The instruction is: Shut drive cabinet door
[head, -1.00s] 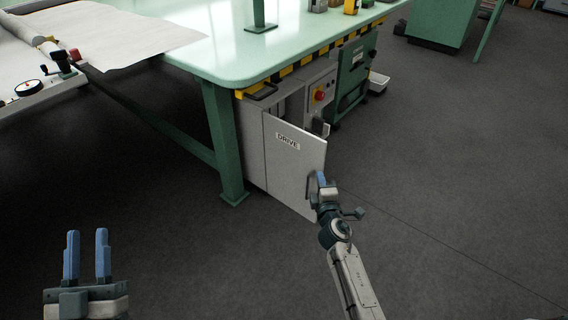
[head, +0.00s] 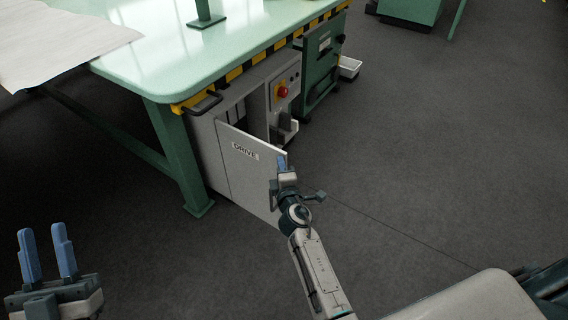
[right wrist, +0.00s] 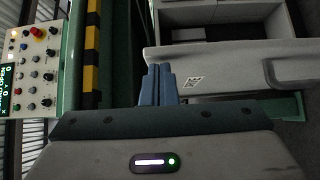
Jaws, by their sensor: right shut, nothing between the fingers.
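The drive cabinet (head: 204,148) is a grey box under the green table. Its pale door (head: 247,185), labelled DRIVE, stands ajar, with the dark inside showing behind its top edge. My right gripper (head: 281,163) is at the outer face of the door near its free edge, fingers together and empty. It partly hides that edge; I cannot tell whether it touches. In the right wrist view the shut blue fingers (right wrist: 158,85) are beside a pale panel (right wrist: 220,60) with a small marker. My left gripper (head: 43,232) is open and empty at the lower left.
The green table (head: 180,60) has a yellow-black striped edge. A grey control box with a red button (head: 281,91) and a green unit (head: 322,62) are beside the cabinet. A white bin (head: 349,67) is beyond. The dark floor at right is clear.

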